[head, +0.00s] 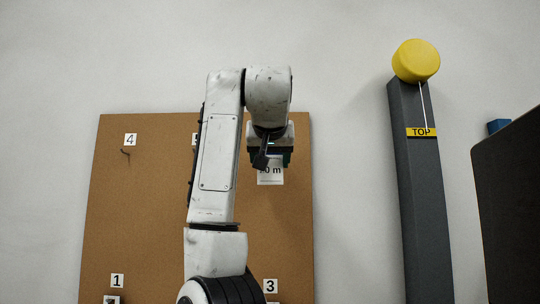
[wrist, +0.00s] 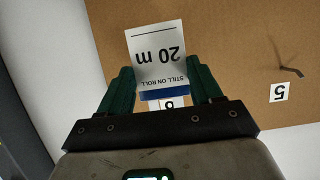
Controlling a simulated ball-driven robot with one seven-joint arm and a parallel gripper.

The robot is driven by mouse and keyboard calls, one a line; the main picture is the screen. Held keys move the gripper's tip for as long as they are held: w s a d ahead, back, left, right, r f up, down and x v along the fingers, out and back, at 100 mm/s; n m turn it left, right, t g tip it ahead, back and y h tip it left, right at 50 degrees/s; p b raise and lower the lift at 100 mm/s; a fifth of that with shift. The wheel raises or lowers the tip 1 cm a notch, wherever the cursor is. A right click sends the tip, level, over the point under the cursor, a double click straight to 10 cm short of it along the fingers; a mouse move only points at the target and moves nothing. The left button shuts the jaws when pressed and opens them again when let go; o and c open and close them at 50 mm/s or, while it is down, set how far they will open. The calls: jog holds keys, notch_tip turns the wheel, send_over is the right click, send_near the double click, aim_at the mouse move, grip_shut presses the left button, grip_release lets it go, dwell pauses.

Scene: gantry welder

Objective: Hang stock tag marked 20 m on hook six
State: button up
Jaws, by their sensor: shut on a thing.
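My gripper (head: 272,158) is shut on the white stock tag (head: 270,177), in front of the upper right of the pegboard. In the wrist view my green fingers (wrist: 161,76) flank the tag (wrist: 158,55), which reads "20 m" and "STILL ON ROLL" upside down. A blue strip (wrist: 163,96) lies along the tag's edge between the fingers. A partly covered number label (wrist: 168,104), apparently 6, shows just behind it. Hook six itself is hidden in both views. I cannot tell whether the tag touches it.
The brown board (head: 150,220) carries label 4 (head: 130,139) with its hook (head: 125,152), and labels 1 (head: 117,281) and 3 (head: 270,286). Hook five (wrist: 291,71) and label 5 (wrist: 279,92) show in the wrist view. A grey post (head: 415,200) marked TOP stands right.

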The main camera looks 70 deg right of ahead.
aim_at(270, 162)
jog(key=shift+w+d+f+p, duration=0.1)
jog(key=shift+w+d+p, duration=0.25)
jog(key=shift+d, duration=0.6)
jog(key=shift+w+d+f+p, duration=0.15)
jog(key=shift+w+d, duration=0.25)
jog(key=shift+d, duration=0.55)
jog(key=shift+w+d+f, duration=0.25)
jog(key=shift+d+f, duration=0.05)
jog(key=shift+d, duration=0.25)
jog(key=o, duration=1.2)
jog(key=shift+o, duration=0.2)
jog(key=b+v, duration=0.3)
jog(key=v, duration=0.7)
jog(key=shift+a, duration=0.3)
